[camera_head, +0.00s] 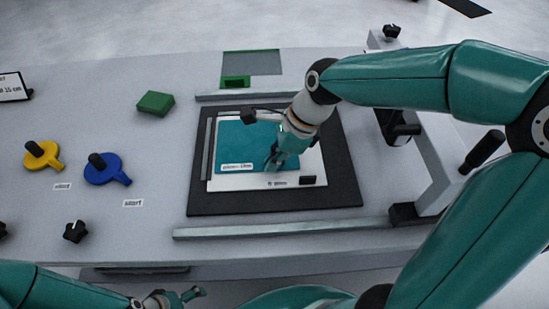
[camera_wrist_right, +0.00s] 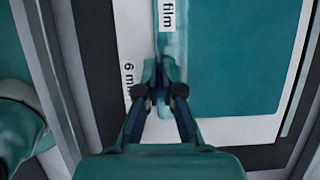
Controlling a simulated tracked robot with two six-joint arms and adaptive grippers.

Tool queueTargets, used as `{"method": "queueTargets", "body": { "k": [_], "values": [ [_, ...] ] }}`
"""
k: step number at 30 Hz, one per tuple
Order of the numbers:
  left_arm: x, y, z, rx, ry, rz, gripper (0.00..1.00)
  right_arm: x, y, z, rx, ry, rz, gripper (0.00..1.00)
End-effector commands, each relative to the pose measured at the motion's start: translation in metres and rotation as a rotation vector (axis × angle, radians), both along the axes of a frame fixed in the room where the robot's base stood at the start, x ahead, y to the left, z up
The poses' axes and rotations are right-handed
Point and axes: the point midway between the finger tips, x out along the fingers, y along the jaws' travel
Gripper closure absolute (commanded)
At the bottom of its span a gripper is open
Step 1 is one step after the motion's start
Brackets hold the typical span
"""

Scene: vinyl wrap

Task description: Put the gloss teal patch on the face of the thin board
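The gloss teal patch (camera_head: 242,140) lies over the white thin board (camera_head: 226,183), which rests on a black mat (camera_head: 335,185). The patch also shows in the right wrist view (camera_wrist_right: 235,60), with a lighter, curved strip along one edge. My right gripper (camera_head: 271,163) is at the patch's near edge, toward its right end. In the right wrist view its fingertips (camera_wrist_right: 160,75) are close together at that lighter edge and seem to pinch it; the contact is partly hidden. My left gripper (camera_head: 182,297) is low at the front left, away from the board; its opening is unclear.
Metal rails run behind the mat and in front of it (camera_head: 290,229). A yellow paddle (camera_head: 45,160), a blue paddle (camera_head: 108,173), a green block (camera_head: 155,103) and a black knob (camera_head: 75,232) are on the left. A grey frame (camera_head: 440,160) stands on the right.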

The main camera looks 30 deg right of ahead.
Motion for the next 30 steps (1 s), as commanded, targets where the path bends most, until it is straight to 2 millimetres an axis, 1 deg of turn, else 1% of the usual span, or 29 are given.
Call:
{"method": "queueTargets", "body": {
  "k": [5, 9, 10, 11, 19, 23, 26, 30],
  "values": [
    [0.000, 0.000, -0.001, 0.000, 0.000, 0.000, 0.00, 0.000, 0.000, -0.001, 0.000, 0.000, 0.000, 1.00],
    [0.000, 0.000, -0.001, 0.000, 0.000, 0.000, 0.00, 0.000, 0.000, -0.001, 0.000, 0.000, 0.000, 0.77],
    [0.000, 0.000, -0.001, 0.000, 0.000, 0.000, 0.00, 0.000, 0.000, -0.001, 0.000, 0.000, 0.000, 0.72],
    [0.000, 0.000, -0.001, 0.000, 0.000, 0.000, 0.00, 0.000, 0.000, -0.001, 0.000, 0.000, 0.000, 0.69],
    [0.000, 0.000, 0.000, 0.000, 0.000, 0.000, 0.00, 0.000, 0.000, 0.000, 0.000, -0.001, 0.000, 0.69],
    [0.000, 0.000, 0.001, 0.000, 0.000, 0.000, 0.00, 0.000, -0.002, 0.006, 0.000, -0.003, 0.000, 0.69],
    [0.000, 0.000, 0.003, 0.000, 0.000, 0.000, 0.00, -0.001, -0.006, 0.017, 0.000, -0.005, -0.002, 0.69],
    [0.000, 0.000, 0.007, 0.000, 0.000, 0.000, 0.00, -0.005, -0.014, 0.040, -0.001, -0.007, -0.003, 0.69]
  ]
}}
